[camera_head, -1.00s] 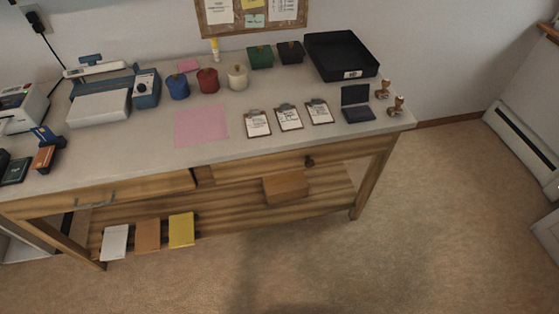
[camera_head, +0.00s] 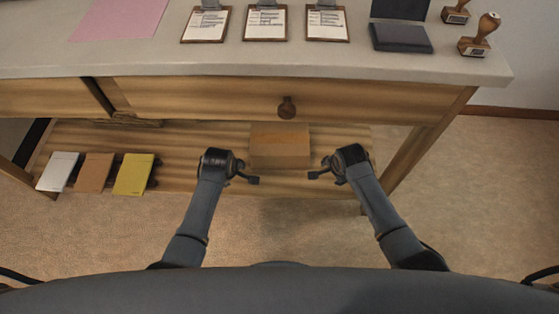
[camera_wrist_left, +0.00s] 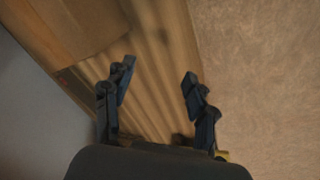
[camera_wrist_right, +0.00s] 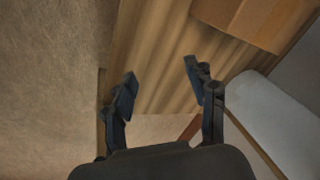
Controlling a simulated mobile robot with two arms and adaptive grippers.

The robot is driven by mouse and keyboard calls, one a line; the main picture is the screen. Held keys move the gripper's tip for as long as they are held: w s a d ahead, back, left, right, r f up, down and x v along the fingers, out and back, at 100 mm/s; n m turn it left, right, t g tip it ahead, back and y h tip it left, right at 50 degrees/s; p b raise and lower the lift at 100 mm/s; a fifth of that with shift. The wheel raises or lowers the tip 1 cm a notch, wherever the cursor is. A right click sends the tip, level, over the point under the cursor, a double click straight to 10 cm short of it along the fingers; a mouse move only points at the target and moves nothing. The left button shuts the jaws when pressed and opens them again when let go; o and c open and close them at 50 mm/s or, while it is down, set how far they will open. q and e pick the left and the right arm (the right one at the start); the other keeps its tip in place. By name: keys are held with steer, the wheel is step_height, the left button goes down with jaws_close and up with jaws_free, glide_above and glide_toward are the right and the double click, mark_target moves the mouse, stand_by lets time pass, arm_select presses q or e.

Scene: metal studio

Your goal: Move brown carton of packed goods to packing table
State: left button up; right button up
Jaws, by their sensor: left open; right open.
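The brown carton (camera_head: 280,146) sits on the wooden lower shelf of the table, under the drawer with the round knob. It also shows at the top of the right wrist view (camera_wrist_right: 262,18). My left gripper (camera_head: 250,176) is left of the carton, open and empty, apart from it. My right gripper (camera_head: 318,170) is right of the carton, also open and empty. The left wrist view shows the open left fingers (camera_wrist_left: 158,88) over the shelf planks. The grey tabletop (camera_head: 130,60) of the packing table is above the shelf.
White, brown and yellow packets (camera_head: 133,175) lie on the shelf at left. Several clipboards (camera_head: 265,24), a pink sheet (camera_head: 118,18), an ink pad (camera_head: 400,38) and wooden stamps (camera_head: 480,36) are on the tabletop. The drawer knob (camera_head: 287,107) sticks out above the carton. A table leg (camera_head: 425,145) stands at right.

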arm_select(q)
steer(key=w+d+r+n+t+b, duration=0.1)
steer(key=w+r+n+b, duration=0.4)
steer(key=b, duration=1.1)
steer(key=shift+w+d+r+n+t, duration=0.15)
steer(key=shift+w+n+t, duration=0.15)
steer(key=shift+w+n, duration=1.5)
arm_select(e)
steer(key=w+a+r+m+t, duration=0.1)
steer(key=w+a+r+m, duration=0.2)
steer(key=w+r+m, duration=0.2)
steer(key=shift+w+a+m+t, duration=0.15)
steer(key=shift+w+m+t, duration=0.15)
steer(key=shift+w+m, duration=1.15)
arm_select(q)
steer(key=shift+w+m, duration=0.25)
steer(key=shift+m, duration=0.05)
arm_select(e)
steer(key=shift+w+n, duration=0.3)
steer(key=shift+n, duration=0.05)
